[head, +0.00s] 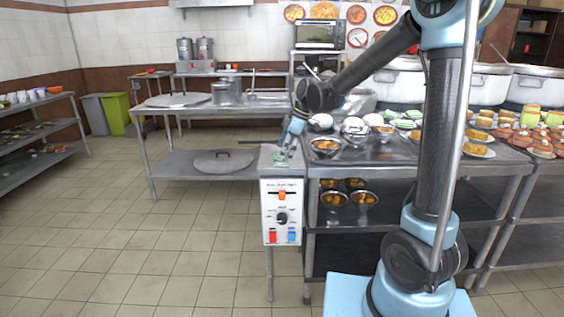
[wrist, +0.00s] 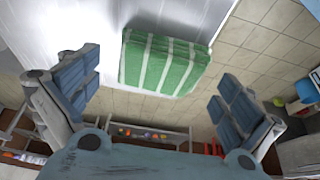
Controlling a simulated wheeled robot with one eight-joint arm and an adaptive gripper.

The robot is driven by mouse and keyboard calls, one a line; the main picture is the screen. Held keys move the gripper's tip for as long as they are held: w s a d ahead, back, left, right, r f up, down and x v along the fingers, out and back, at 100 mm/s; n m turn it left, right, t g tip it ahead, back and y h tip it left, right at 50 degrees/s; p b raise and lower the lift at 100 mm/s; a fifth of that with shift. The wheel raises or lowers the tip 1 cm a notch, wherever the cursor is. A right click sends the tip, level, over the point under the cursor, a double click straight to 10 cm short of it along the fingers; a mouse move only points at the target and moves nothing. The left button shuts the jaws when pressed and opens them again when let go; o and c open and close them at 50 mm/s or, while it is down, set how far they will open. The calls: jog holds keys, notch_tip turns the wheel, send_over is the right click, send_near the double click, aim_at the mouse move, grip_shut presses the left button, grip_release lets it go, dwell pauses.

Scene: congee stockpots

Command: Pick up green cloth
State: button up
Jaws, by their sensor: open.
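A green cloth (wrist: 165,62) with white stripes lies folded on a pale grey surface in the wrist view, at that surface's edge. In the head view, a small patch of the green cloth (head: 281,158) shows on top of the control stand, just below my gripper (head: 289,145). In the wrist view my gripper (wrist: 152,88) is open, with its blue-grey fingers wide apart on either side of the picture. The cloth appears between and beyond the fingers, and I see no finger closed on it.
The control stand (head: 282,212) has a knob and coloured switches. A steel table (head: 410,160) with bowls and plated food stands close on the right. Another steel table (head: 190,115) with pans stands behind. The tiled floor (head: 130,240) on the left is clear.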

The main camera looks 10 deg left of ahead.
jog(key=shift+c, duration=0.6)
jog(key=c, duration=1)
jog(key=shift+c, duration=0.2)
jog(key=shift+r, duration=0.15)
notch_tip(320, 180, up, 10)
jog(key=shift+f, duration=0.15)
